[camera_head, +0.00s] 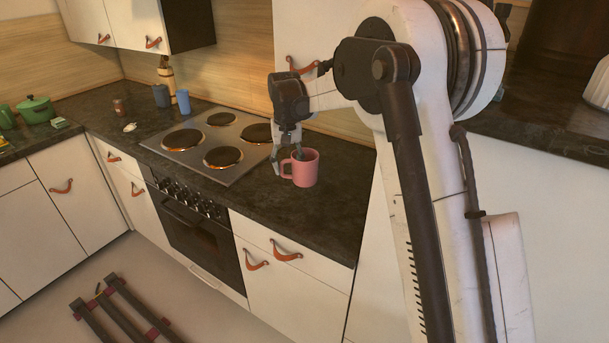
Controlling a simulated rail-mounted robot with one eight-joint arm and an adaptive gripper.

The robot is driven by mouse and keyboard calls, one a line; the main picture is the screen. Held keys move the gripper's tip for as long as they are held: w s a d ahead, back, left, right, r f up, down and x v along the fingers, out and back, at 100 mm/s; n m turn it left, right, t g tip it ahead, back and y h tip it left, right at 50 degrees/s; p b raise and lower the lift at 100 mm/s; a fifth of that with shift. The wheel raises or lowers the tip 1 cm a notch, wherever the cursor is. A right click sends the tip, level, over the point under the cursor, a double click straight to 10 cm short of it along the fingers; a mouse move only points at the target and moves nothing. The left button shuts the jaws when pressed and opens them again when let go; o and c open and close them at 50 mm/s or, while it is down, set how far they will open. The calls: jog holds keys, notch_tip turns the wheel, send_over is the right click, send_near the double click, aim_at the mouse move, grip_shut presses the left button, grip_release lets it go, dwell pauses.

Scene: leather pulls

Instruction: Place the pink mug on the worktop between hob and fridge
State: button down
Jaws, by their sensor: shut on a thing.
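The pink mug (305,170) is upright at the worktop (338,206) to the right of the hob (216,143). I cannot tell whether its base touches the worktop. My gripper (287,168) comes down from above at the mug's left side, where the handle is. It is shut on the mug, with one finger outside it and the other partly hidden by the mug's wall. A tall white front on the right, perhaps the fridge, is mostly hidden behind my arm.
A blue cup (183,101) and a dark cup (161,96) stand behind the hob. A green pot (36,110) is at the far left. The worktop is clear in front and to the right of the mug. A dark rail frame (125,312) lies on the floor.

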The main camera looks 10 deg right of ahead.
jog(key=shift+w+d+f+p, duration=0.2)
jog(key=shift+w+d+f, duration=0.65)
jog(key=shift+f, duration=0.5)
jog(key=shift+w+d+f+p, duration=0.25)
jog(key=shift+w+d+f, duration=0.25)
jog(key=shift+w+f, duration=0.75)
jog(key=shift+w+d+f+p, duration=0.2)
jog(key=shift+w+d+f, duration=0.55)
jog(key=shift+f, duration=0.75)
jog(key=shift+f, duration=0.15)
jog(key=c, duration=1.1)
grip_release()
